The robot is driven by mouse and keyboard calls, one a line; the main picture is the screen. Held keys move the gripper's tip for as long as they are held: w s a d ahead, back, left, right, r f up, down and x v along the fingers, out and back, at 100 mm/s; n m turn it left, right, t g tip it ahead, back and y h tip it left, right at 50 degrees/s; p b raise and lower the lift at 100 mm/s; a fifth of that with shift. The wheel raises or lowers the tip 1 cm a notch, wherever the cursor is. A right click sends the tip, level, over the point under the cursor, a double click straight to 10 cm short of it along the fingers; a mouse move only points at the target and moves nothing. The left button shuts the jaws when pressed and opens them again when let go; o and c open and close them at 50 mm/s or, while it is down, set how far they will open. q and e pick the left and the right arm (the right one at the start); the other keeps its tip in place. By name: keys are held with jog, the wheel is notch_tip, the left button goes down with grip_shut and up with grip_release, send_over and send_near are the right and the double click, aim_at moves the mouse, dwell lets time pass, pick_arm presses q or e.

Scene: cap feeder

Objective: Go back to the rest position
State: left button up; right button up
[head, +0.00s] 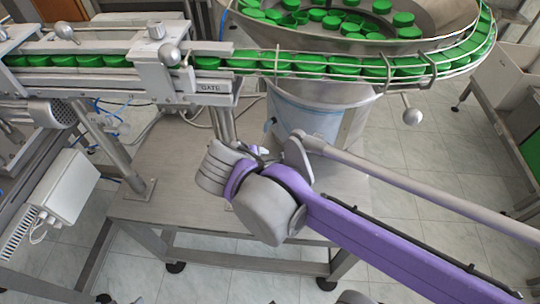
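My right arm, purple and grey, comes in from the lower right and reaches over the metal stand below the cap feeder. Its wrist end, with the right gripper (250,150), is in front of the feeder's pale cylindrical base. The fingers are mostly hidden behind the wrist, so I cannot tell whether they are open or shut. No cap shows in it. My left gripper is not in view.
The feeder bowl (440,30) holds green caps (316,14). A railed chute (343,66) of caps runs left to a block marked GATE (209,87). The metal stand (165,165) lies below. A white box (67,187) is at left. Tiled floor is open at lower right.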

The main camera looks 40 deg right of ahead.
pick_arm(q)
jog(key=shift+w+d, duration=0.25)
pick_arm(e)
jog(key=shift+d+f+m, duration=0.1)
jog(key=shift+f+m, duration=0.2)
jog(key=shift+f, duration=0.05)
jog(key=shift+s, duration=0.15)
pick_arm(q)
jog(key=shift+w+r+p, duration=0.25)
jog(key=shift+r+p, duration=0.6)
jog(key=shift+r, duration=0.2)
pick_arm(e)
jog(key=s+a+f+m+t+y, duration=0.1)
jog(key=s+a+f+m+y, duration=0.4)
jog(key=f+m, duration=0.4)
jog(key=shift+s+a+f+m+t+y, duration=0.2)
jog(key=shift+s+m+t+y, duration=0.15)
jog(key=shift+m+y, duration=0.45)
